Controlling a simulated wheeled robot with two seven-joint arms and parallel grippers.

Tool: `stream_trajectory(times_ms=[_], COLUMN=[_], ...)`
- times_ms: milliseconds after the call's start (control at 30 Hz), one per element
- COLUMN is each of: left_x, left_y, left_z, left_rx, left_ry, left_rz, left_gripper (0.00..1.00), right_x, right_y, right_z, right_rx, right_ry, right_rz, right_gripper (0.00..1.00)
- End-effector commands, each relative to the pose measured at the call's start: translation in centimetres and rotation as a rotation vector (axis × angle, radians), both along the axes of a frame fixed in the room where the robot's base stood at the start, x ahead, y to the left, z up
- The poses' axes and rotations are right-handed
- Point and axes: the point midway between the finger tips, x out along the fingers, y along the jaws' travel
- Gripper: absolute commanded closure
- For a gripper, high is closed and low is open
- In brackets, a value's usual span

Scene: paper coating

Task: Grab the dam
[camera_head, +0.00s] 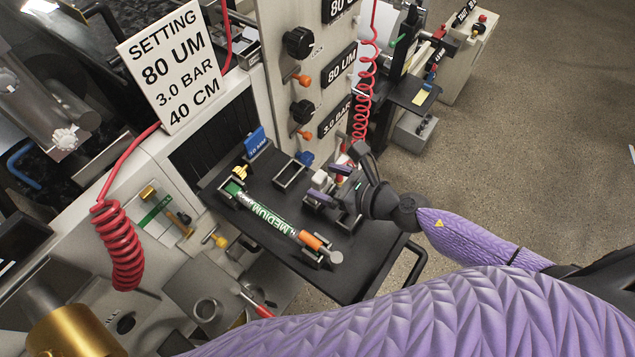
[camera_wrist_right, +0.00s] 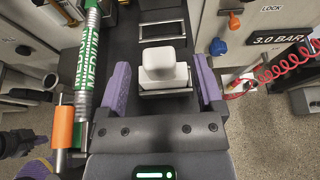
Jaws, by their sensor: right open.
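A white block (camera_wrist_right: 165,67) with rounded edges sits in a small metal holder on the black tray. It is the likely dam, but no label on it confirms this. In the head view, part of the white block (camera_head: 322,180) shows among my fingers. My right gripper (camera_head: 329,182) is open above the holder. In the right wrist view, the purple fingers of my right gripper (camera_wrist_right: 160,86) stand on either side of the block, with gaps and no clear contact.
A rod labelled MEDIUM (camera_head: 268,215) with an orange end lies on the black tray (camera_head: 350,280), left of my right gripper. A blue 3.0 MM piece (camera_head: 256,141) stands behind. The control panel (camera_head: 283,60) and a red coiled hose (camera_head: 362,105) rise behind the tray.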

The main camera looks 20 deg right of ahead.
Motion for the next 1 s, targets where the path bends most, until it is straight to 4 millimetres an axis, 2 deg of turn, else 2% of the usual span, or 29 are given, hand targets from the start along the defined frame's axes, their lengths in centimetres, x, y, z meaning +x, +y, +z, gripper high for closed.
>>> stream_trajectory(times_ms=[133,367,767,1000], left_x=[0.1,0.2,0.3,0.3], left_y=[0.0,0.2,0.4,0.4], left_z=[-0.2,-0.2,-0.1,-0.1], left_rx=[0.001,0.003,0.006,0.006], left_ry=[-0.002,-0.004,-0.005,-0.006], left_rz=[0.0,-0.001,0.0,0.001], left_gripper=[1.0,1.0,1.0,1.0], right_x=[1.6,1.7,1.7,1.7], right_y=[1.3,1.4,1.4,1.4], right_z=[-0.9,-1.0,-1.0,-0.9], right_rx=[0.002,0.001,0.002,0.002], right_ry=[0.0,0.001,0.002,0.001], right_rz=[-0.001,-0.001,-0.001,-0.002], right_gripper=[0.15,0.15,0.99,1.0])
